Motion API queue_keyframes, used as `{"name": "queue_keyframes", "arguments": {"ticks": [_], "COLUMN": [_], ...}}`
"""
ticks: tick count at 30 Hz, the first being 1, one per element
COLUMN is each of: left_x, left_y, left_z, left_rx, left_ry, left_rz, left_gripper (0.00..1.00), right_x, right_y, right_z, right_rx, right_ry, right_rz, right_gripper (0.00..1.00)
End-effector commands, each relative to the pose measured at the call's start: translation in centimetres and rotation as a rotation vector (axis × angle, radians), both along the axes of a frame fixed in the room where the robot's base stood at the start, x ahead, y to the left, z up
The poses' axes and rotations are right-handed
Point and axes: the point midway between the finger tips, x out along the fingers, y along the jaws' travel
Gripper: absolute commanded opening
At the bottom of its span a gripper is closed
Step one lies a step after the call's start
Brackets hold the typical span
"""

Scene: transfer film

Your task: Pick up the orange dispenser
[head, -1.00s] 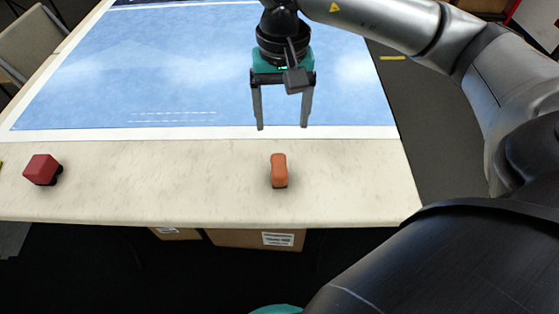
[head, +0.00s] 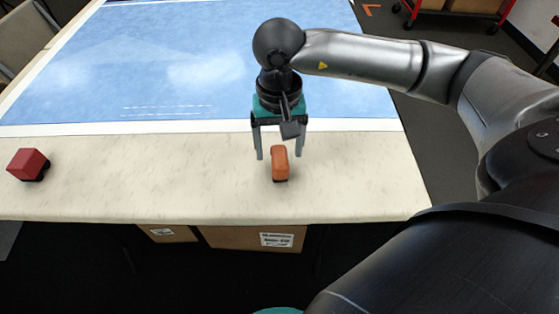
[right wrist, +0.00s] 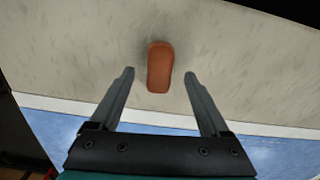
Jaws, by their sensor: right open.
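The orange dispenser (head: 280,164) stands on the beige front strip of the table, near the middle of the head view. In the right wrist view the orange dispenser (right wrist: 160,66) shows just beyond the fingertips, centred between their lines. My right gripper (head: 280,156) is open, pointing down, with its fingers on either side of the dispenser in the head view. In the right wrist view my right gripper (right wrist: 160,74) is empty, and I see no contact with the dispenser. My left gripper is not in view.
A red dispenser-like block (head: 28,164) with a dark base sits at the left end of the table (head: 150,190). A blue sheet (head: 190,60) covers the table behind. Cardboard boxes (head: 250,238) stand below the front edge. The table around the orange dispenser is clear.

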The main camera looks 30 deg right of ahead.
Motion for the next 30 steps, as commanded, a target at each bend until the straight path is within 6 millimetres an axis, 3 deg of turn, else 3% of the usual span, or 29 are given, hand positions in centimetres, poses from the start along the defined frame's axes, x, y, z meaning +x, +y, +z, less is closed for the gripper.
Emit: {"name": "queue_keyframes", "arguments": {"ticks": [15, 26, 30], "left_x": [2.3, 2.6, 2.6], "left_y": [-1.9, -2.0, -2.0], "left_z": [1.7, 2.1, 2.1], "left_rx": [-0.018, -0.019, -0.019], "left_ry": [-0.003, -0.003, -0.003], "left_rz": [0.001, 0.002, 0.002], "left_gripper": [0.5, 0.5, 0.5], "right_x": [-0.1, 0.0, 0.0], "right_y": [0.0, -0.1, -0.1], "right_z": [-4.8, -5.2, -5.2], "right_rx": [0.0, -0.001, 0.0], "right_ry": [0.002, 0.0, 0.0], "right_rz": [0.001, 0.001, 0.001], "right_gripper": [0.8, 0.8, 0.64]}}
